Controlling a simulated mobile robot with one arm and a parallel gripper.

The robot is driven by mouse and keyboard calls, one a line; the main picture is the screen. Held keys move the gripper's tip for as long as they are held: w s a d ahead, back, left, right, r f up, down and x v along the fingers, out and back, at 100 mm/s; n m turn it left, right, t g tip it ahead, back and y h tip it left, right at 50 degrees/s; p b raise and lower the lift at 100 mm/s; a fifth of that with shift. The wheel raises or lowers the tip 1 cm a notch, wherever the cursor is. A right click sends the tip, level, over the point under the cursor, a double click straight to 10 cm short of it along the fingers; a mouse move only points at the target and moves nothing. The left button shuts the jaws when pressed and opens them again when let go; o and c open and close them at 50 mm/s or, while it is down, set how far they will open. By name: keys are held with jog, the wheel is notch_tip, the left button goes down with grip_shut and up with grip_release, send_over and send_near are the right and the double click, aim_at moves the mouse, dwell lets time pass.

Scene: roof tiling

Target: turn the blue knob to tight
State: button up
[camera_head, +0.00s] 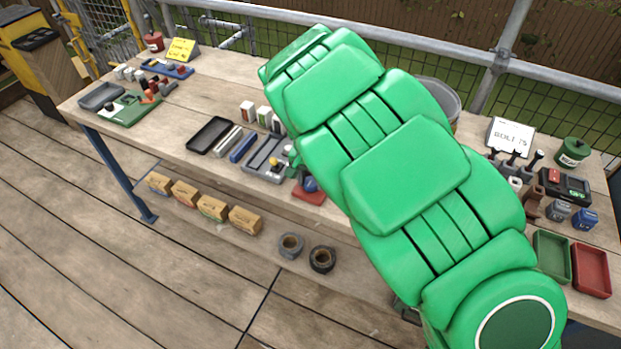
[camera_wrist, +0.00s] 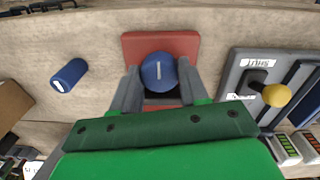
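The blue knob (camera_wrist: 159,72) sits on a red base (camera_wrist: 160,42) and has a white line on its top, upright in the wrist view. My gripper (camera_wrist: 158,68) has one grey finger on each side of the knob. A narrow gap seems to show between the fingertips and the knob, so the fingers look open around it; contact is not clear. In the head view the blue knob (camera_head: 310,184) and red base (camera_head: 309,197) show near the bench's front edge, just left of my green arm. My gripper is mostly hidden there.
A grey panel (camera_wrist: 233,75) with a yellow-balled lever (camera_wrist: 276,95) stands right of the knob in the wrist view. A blue cylinder (camera_wrist: 69,75) lies to the left. A black tray (camera_head: 210,134) and green and red trays (camera_head: 591,270) are on the bench.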

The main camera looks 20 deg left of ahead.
jog(key=c, duration=0.3)
jog(key=shift+m, duration=2.9)
jog(key=shift+r, duration=0.1)
jog(key=o, duration=1.1)
jog(key=shift+c, duration=0.2)
